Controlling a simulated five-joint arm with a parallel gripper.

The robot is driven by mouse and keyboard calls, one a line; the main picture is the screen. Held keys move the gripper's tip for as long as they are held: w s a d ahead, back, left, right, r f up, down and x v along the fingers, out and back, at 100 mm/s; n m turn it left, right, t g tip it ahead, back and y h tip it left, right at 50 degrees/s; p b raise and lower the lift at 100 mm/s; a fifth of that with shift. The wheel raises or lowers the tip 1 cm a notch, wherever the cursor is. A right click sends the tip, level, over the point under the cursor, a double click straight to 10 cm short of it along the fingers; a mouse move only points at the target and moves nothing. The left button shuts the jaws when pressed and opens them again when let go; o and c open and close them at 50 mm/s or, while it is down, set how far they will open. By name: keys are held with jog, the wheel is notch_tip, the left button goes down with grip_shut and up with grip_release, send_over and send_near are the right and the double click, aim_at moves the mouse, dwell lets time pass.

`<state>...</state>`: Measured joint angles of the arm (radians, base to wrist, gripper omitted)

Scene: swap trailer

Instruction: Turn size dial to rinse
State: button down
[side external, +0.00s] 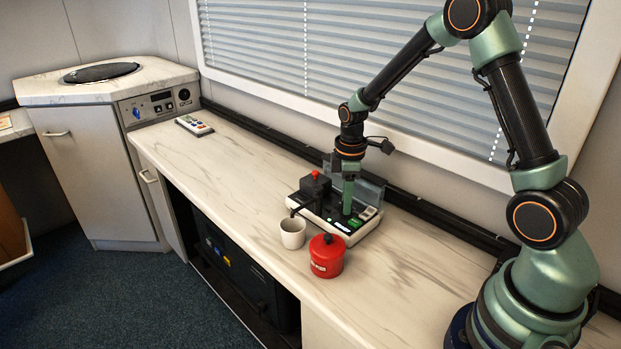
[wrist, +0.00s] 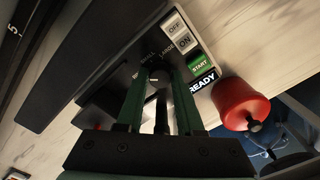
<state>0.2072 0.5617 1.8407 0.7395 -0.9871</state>
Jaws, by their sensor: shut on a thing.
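The coffee machine (side external: 325,226) stands on the counter, with a black block and red knob at its left end. Its size dial (wrist: 157,80) is a small grey knob on the dark panel, seen between my green fingertips in the wrist view. My gripper (side external: 348,208) points straight down over the panel and is shut on the dial. In the wrist view my gripper (wrist: 160,76) covers part of the dial and the lettering around it. A "LARGE" label shows beside it; the other labels and the pointer's direction are hard to read. The side view hides the dial behind the fingers.
A white cup (side external: 293,233) and a red lidded canister (side external: 327,257) stand in front of the machine. OFF/ON switches (wrist: 179,34), a green START button (wrist: 200,65) and a READY display (wrist: 202,82) sit near the dial. The counter's left part is mostly clear.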

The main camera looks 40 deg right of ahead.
dwell(0.5)
jog(key=c, duration=0.8)
grip_release()
jog(key=shift+r, duration=0.15)
notch_tip(320, 180, up, 12)
jog(key=shift+f, duration=0.1)
